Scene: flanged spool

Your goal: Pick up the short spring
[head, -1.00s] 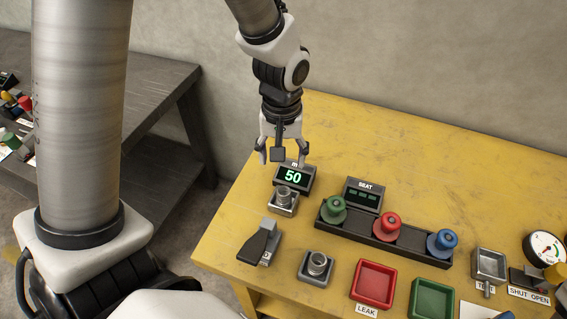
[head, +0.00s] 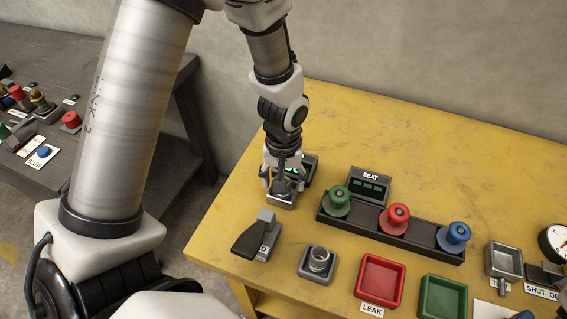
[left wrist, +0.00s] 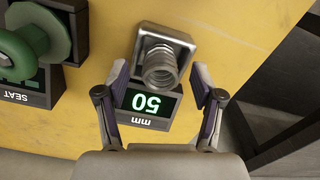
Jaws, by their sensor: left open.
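My left gripper (left wrist: 159,80) is open, with one finger on each side of the spring and a gap to each. In the head view the left gripper (head: 284,193) is low over that holder (head: 280,204) and hides most of the spring. A second grey spring (head: 320,258) stands in a similar holder nearer the front edge. I cannot tell which spring is shorter. My right gripper is not in view.
A black rack (head: 390,232) holds green, red and blue spools beside the SEAT display (head: 369,184). A black lever (head: 252,239) stands in front of the gripper. A red tray (head: 380,282) and green tray (head: 442,297) lie at the front. The table's back is clear.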

